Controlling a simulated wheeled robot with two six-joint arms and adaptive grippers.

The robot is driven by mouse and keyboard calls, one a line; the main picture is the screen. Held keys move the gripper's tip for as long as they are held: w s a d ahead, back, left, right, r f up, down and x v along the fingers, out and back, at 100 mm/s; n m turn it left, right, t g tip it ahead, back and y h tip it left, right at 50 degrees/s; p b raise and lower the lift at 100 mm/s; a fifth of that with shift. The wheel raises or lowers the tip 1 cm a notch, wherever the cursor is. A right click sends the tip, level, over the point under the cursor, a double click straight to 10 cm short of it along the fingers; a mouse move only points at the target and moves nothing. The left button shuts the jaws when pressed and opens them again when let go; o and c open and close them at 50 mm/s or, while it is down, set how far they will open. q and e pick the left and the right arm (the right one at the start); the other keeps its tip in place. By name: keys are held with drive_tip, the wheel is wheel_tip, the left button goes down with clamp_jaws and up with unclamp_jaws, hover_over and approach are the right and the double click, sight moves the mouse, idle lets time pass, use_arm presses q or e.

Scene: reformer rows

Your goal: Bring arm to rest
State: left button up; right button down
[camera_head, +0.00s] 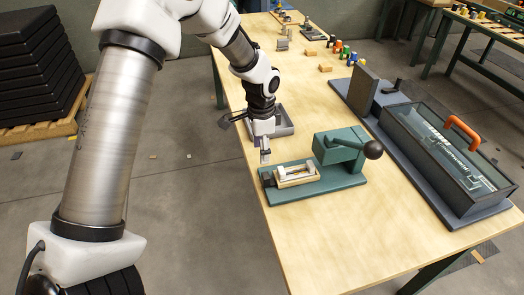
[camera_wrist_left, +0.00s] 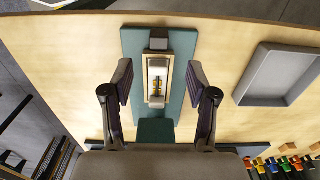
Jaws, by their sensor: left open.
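My left gripper (camera_head: 265,157) hangs pointing down over the wooden table near its left edge, just behind the left end of a teal fixture (camera_head: 340,183). The fixture has a teal block and a black ball-ended lever (camera_head: 373,149). A cream holder (camera_head: 296,176) sits on its base. In the left wrist view the fingers (camera_wrist_left: 160,82) are spread wide, with nothing between them. Beyond them lies the fixture (camera_wrist_left: 130,45), its holder carrying a small white part (camera_wrist_left: 157,70) with dark marks. My right gripper is not in view.
A shallow grey tray (camera_head: 287,129) stands behind my gripper. A clear-lidded case (camera_head: 450,170) with an orange handle (camera_head: 462,131) occupies the right side. Small coloured pieces (camera_head: 345,52) and wooden blocks (camera_head: 326,69) lie farther back. The table's front is clear. Black stacked trays (camera_head: 35,60) stand at left.

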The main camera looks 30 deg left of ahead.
use_arm(q)
drive_tip(key=s+d+f+n+g+b, duration=0.1)
drive_tip(key=s+d+f, duration=0.2)
drive_tip(key=s+f, duration=0.7)
drive_tip(key=s+d+f+n+g, duration=0.25)
drive_tip(key=s+f, duration=0.45)
drive_tip(key=s, duration=0.5)
drive_tip(key=s+d+f+n+g+b, duration=0.1)
drive_tip(key=s+d+f, duration=0.3)
drive_tip(key=s+f, duration=0.6)
drive_tip(key=w+n+t, duration=0.1)
drive_tip(key=w+r+n+t, duration=0.1)
drive_tip(key=t, duration=0.1)
drive_tip(key=w+n+t, duration=0.1)
drive_tip(key=w+n, duration=0.1)
drive_tip(key=shift+a+r+t, duration=0.25)
drive_tip(key=shift+a+r, duration=0.05)
